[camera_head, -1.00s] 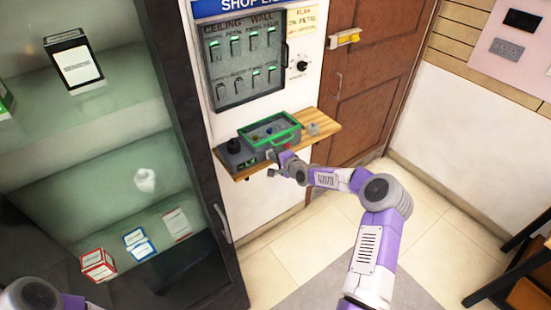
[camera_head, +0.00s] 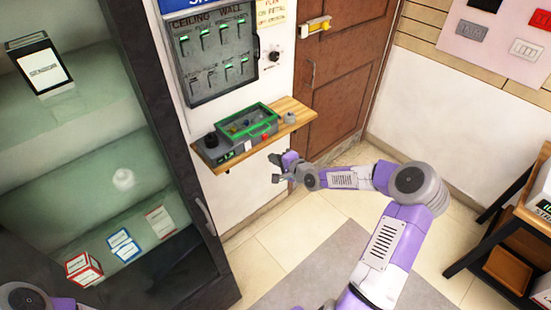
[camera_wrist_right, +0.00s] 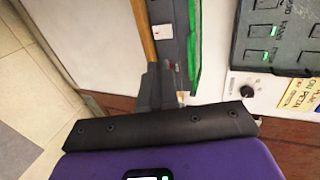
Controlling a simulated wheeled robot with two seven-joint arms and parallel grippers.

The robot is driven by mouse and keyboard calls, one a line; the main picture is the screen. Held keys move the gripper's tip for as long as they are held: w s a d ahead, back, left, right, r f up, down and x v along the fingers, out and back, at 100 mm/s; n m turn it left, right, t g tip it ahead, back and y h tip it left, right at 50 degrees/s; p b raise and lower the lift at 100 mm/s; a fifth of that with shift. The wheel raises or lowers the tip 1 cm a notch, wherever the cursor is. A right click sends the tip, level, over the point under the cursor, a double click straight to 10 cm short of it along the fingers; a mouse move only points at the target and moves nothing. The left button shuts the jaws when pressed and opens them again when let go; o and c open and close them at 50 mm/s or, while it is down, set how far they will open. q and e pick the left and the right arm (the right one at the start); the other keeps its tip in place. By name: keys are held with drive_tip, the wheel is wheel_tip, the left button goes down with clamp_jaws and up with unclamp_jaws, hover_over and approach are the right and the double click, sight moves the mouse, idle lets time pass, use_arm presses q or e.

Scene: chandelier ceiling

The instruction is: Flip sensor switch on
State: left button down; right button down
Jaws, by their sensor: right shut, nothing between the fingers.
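A grey switch panel (camera_head: 212,62) headed "CEILING" and "WALL" is on the white wall, with several levers and small green lights. Below it a grey box with a green-framed clear lid (camera_head: 247,121) sits on a wooden shelf (camera_head: 295,107); it has a black knob, a small green display and a red part. I cannot tell which switch is the sensor one. My right gripper (camera_head: 277,169) is shut and empty, below and to the right of the box, apart from it. In the right wrist view its fingers (camera_wrist_right: 160,88) overlap the box's edge. My left gripper is out of view.
A glass-fronted cabinet (camera_head: 160,130) with boxes stands at left. A rotary dial (camera_head: 274,56) is right of the panel, then a brown door (camera_head: 345,60) with a yellow latch. A wooden table (camera_head: 535,205) stands at right. The floor between is clear.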

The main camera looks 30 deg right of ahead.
drive_tip(key=shift+s, duration=0.1)
drive_tip(key=s+a+f+n+g+y, duration=0.2)
drive_tip(key=s+a+f+n+g, duration=0.15)
drive_tip(key=a+f, duration=0.5)
drive_tip(key=s+a+f+n+g+y, duration=0.15)
drive_tip(key=s+a+f, duration=0.35)
drive_tip(key=a, duration=0.6)
use_arm(q)
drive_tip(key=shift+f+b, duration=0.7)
drive_tip(key=shift+b, duration=0.05)
use_arm(e)
drive_tip(key=s+a+f+n+g, duration=0.2)
drive_tip(key=s+f+n, duration=0.1)
drive_tip(key=s, duration=0.4)
drive_tip(key=s+a+f+n+g+h, duration=0.1)
drive_tip(key=s+a+f+n+g, duration=0.2)
drive_tip(key=s, duration=0.4)
drive_tip(key=s+a+f+n+g, duration=0.2)
drive_tip(key=s+a+f+g, duration=0.1)
drive_tip(key=s+f, duration=0.2)
drive_tip(key=shift+s+a+n, duration=0.15)
drive_tip(key=shift+s+n, duration=0.25)
drive_tip(key=shift+s, duration=0.65)
drive_tip(key=shift+f, duration=0.1)
